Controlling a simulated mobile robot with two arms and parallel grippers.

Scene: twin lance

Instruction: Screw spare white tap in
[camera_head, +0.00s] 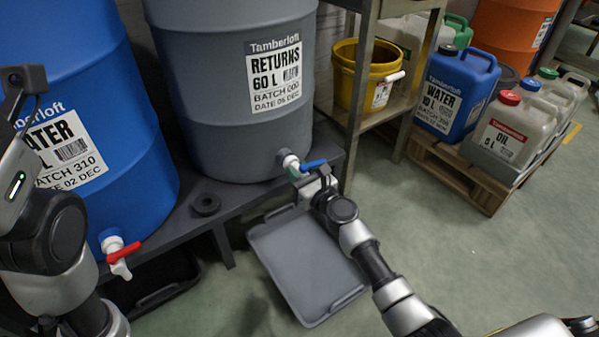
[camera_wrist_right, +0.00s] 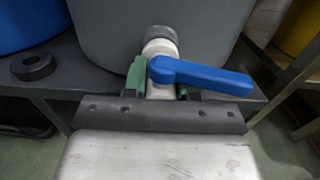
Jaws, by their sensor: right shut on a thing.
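A white tap with a blue lever (camera_head: 312,165) is at the port low on the front of the grey RETURNS drum (camera_head: 215,110). My right gripper (camera_head: 303,177) is shut on the tap's body. In the right wrist view its green finger pads (camera_wrist_right: 160,82) sit on either side of the white tap body (camera_wrist_right: 160,48), with the blue lever (camera_wrist_right: 205,77) pointing right. The body's far end meets the dark grey port collar (camera_wrist_right: 157,35). I cannot tell how deep the thread sits. My left arm shows at the left edge, but its fingertips are out of view.
A black ring (camera_head: 205,204) lies on the dark bench (camera_head: 228,212). A grey tray (camera_head: 300,262) is on the floor below the tap. The blue WATER drum (camera_head: 100,100) at left has a red-levered tap (camera_head: 122,250). A shelf with a yellow bucket (camera_head: 362,85) stands to the right.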

